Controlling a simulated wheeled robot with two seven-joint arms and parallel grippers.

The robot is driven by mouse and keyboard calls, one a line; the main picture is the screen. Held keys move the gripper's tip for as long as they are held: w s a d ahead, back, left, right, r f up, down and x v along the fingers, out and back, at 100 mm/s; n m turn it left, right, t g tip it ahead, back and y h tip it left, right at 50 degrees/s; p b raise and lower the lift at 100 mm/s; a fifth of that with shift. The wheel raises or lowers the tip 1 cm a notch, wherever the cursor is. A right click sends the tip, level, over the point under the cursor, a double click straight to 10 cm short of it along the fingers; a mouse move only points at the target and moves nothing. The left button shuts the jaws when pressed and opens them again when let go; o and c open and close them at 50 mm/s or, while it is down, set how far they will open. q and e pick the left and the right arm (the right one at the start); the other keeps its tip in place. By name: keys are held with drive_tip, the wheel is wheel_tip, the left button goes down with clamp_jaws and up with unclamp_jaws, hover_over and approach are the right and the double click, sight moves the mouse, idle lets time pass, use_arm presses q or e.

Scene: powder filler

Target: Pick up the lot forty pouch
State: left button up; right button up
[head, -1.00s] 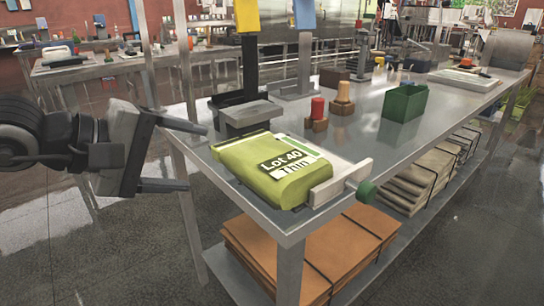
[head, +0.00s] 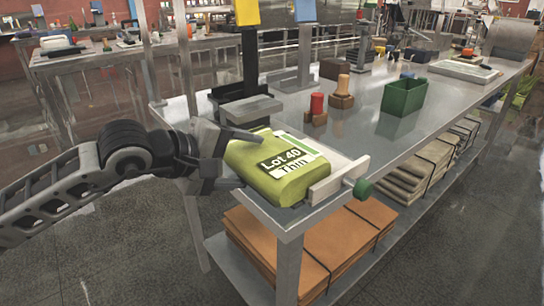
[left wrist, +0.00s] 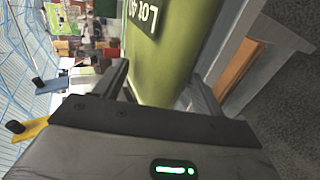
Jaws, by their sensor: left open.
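The green lot forty pouch (head: 272,180) lies on the near left end of the steel table, its "Lot 40" label facing up and towards me. My left gripper (head: 243,158) is open at the pouch's left side, with one finger along its far left edge; the near finger is partly hidden. In the left wrist view the pouch (left wrist: 168,45) lies ahead, between the two spread fingers (left wrist: 158,88). I cannot tell whether either finger touches it. My right gripper is not in view.
A white bar with a green knob (head: 362,189) stands at the pouch's right. Behind are a grey-topped stand (head: 250,110), a red-topped piece (head: 317,104) and a green bin (head: 404,97). Brown flat stacks (head: 310,240) lie on the lower shelf.

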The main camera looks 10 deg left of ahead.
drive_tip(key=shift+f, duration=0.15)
use_arm(q)
drive_tip(key=c, duration=0.9)
drive_tip(key=shift+c, duration=0.2)
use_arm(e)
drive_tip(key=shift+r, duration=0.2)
